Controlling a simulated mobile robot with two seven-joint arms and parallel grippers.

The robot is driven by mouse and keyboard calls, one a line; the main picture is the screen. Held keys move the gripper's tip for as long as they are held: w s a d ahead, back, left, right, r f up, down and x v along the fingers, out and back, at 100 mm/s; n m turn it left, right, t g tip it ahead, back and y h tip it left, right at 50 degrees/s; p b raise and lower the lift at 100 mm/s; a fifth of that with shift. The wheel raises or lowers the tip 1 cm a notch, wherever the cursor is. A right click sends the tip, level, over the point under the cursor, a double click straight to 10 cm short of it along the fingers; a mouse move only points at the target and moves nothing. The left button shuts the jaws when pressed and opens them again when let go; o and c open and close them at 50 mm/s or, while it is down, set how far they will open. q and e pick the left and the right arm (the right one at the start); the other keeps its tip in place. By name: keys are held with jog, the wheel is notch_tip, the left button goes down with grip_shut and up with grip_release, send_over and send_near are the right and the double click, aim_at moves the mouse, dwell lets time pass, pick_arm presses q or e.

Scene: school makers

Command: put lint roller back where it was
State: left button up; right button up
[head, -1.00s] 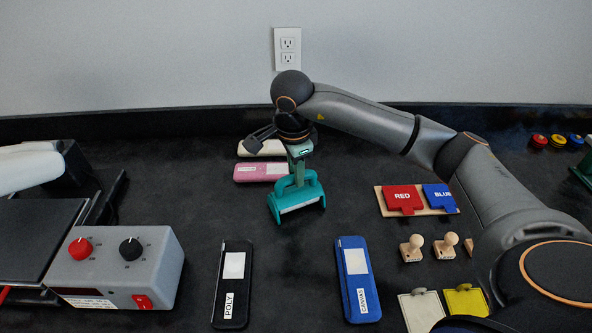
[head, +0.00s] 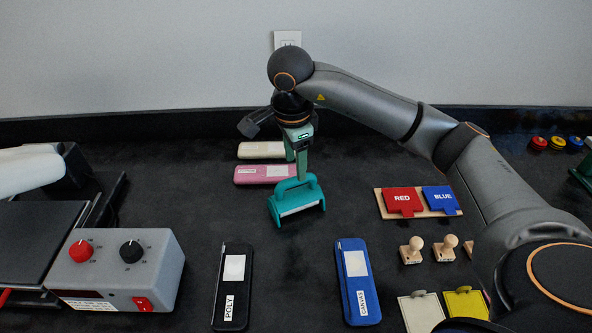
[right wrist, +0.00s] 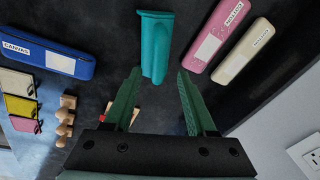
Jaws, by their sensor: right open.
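The lint roller (head: 298,203), a teal tool with a loop-like handle and a pale strip along its lower front edge, stands on the black table, in the middle of the head view. My right gripper (head: 297,161) points down above and just behind its handle, with green fingers apart and nothing between them. In the right wrist view the lint roller (right wrist: 156,45) lies beyond the open fingertips (right wrist: 160,74), apparently clear of them. My left gripper is not in view.
Pink (head: 264,174) and cream (head: 261,150) cases lie behind the roller. Black POLY (head: 232,285) and blue CANVAS (head: 357,280) cases lie in front. A grey control box (head: 118,268) stands left. Red (head: 403,199) and blue (head: 439,198) plates and wooden stamps (head: 411,250) are right.

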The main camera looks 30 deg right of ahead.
notch_tip(320, 180, up, 7)
jog(key=s+p, duration=0.1)
jog(key=shift+a+r, duration=0.15)
jog(key=shift+a, duration=0.3)
dwell(2.2)
